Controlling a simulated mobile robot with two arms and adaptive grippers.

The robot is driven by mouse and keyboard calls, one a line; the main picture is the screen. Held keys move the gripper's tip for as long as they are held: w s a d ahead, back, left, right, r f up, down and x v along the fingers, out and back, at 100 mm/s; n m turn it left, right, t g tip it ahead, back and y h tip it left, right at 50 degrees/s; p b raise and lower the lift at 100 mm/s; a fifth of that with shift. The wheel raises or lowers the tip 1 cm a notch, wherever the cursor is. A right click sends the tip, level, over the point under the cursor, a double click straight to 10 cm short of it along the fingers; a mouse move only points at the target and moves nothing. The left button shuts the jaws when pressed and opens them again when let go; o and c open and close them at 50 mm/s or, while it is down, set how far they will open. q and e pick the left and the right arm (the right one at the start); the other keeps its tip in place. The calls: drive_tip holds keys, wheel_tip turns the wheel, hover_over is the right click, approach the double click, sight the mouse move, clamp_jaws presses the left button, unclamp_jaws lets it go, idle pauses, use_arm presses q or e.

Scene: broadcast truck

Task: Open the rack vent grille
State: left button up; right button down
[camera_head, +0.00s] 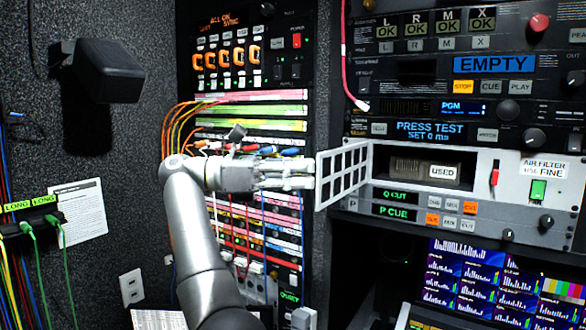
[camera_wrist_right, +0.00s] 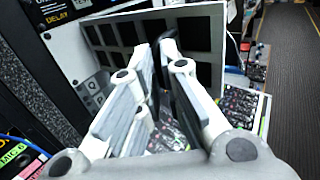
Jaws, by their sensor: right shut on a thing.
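The rack vent grille (camera_head: 343,173) is a white frame with dark square openings. It stands swung out from the white rack panel, at the left side of its recess. A filter labelled USED (camera_head: 443,172) shows in the uncovered recess. In the right wrist view the grille (camera_wrist_right: 215,45) fills the area beyond the fingers (camera_wrist_right: 165,65). The exact finger contact is partly hidden there. My left gripper is not in view.
A red-handled switch (camera_head: 494,174) and an AIR FILTER label (camera_head: 544,168) are right of the recess. A patch bay with several cables (camera_head: 250,125) lies behind my right arm. Monitors (camera_head: 480,275) sit below the rack. A dark floor (camera_wrist_right: 290,60) shows in the wrist view.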

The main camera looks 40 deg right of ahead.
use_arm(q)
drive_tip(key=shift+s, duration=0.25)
use_arm(e)
drive_tip(key=shift+d+r, duration=0.25)
drive_tip(key=shift+d, duration=0.1)
drive_tip(key=shift+s, duration=0.1)
drive_tip(key=c, duration=1.8)
unclamp_jaws()
drive_tip(key=shift+d, duration=0.1)
drive_tip(key=shift+o, duration=1.2)
drive_tip(key=shift+d, duration=0.3)
drive_tip(key=shift+s+d+f, duration=0.15)
drive_tip(key=shift+d, duration=0.05)
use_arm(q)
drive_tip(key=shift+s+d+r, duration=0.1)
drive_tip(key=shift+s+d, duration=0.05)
use_arm(e)
drive_tip(key=shift+a, duration=0.2)
